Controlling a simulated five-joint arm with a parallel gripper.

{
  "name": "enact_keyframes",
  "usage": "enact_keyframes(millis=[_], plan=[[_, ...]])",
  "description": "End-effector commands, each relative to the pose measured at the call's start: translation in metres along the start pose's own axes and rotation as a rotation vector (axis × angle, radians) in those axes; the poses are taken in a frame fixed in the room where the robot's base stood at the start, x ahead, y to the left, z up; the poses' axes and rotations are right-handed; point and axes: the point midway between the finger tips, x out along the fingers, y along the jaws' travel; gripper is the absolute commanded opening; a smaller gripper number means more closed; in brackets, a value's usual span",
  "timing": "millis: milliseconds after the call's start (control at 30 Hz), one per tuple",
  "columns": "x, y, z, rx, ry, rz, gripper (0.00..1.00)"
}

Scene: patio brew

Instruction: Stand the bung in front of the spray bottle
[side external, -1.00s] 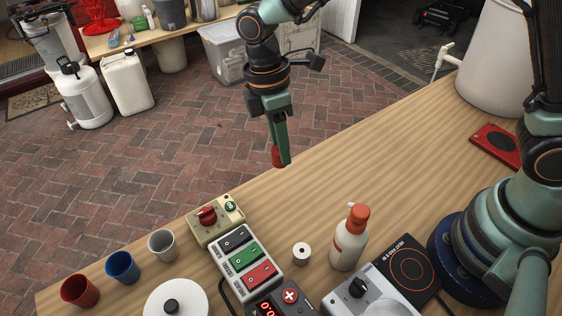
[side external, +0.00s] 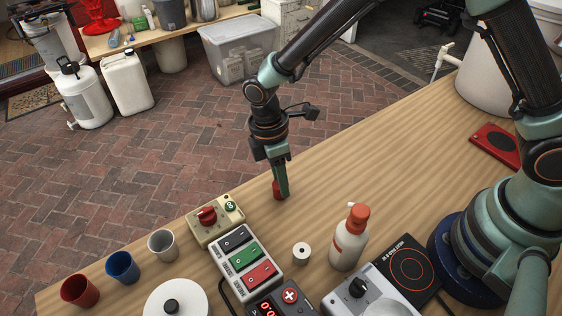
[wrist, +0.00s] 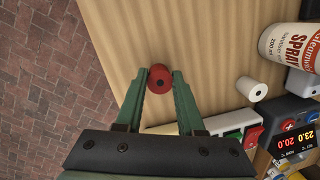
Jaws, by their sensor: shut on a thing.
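The red bung (side external: 276,190) is a small round piece with a dark hole in its end face, seen in the wrist view (wrist: 160,78). My gripper (side external: 280,193) is shut on it, one finger on each side in the wrist view (wrist: 159,82). The bung is low over the table near its far edge; I cannot tell whether it touches the wood. The spray bottle (side external: 348,244), white with an orange-red top, stands upright to the right and nearer the camera, apart from the gripper. Its printed label (wrist: 290,45) shows at the wrist view's upper right.
A white cylinder with a hole (side external: 302,253) stands left of the bottle. A switch box (side external: 246,256) and a beige box with a red knob (side external: 216,220) lie nearby. A hot plate (side external: 408,270) is right of the bottle. The wood (side external: 370,165) behind the bottle is clear.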

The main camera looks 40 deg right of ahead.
Motion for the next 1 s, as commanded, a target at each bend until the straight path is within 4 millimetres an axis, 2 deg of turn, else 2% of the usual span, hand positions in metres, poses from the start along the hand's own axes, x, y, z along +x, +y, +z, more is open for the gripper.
enact_keyframes(millis=[67,100,167,200,500,633,767,1000], plan=[[0.002,0.0,0.0,0.0,-0.001,-0.001,0.0],[0.002,0.0,0.0,0.0,-0.001,-0.001,0.41],[0.002,0.0,0.0,0.0,0.0,0.0,0.64],[0.002,0.0,0.0,0.0,0.0,0.0,0.69],[0.001,0.0,0.0,0.0,0.0,0.0,0.69],[-0.009,0.001,-0.001,0.0,0.002,0.002,0.69],[-0.031,0.001,-0.001,0.0,0.004,0.004,0.69],[-0.08,0.001,-0.001,0.0,0.003,0.003,0.69]])
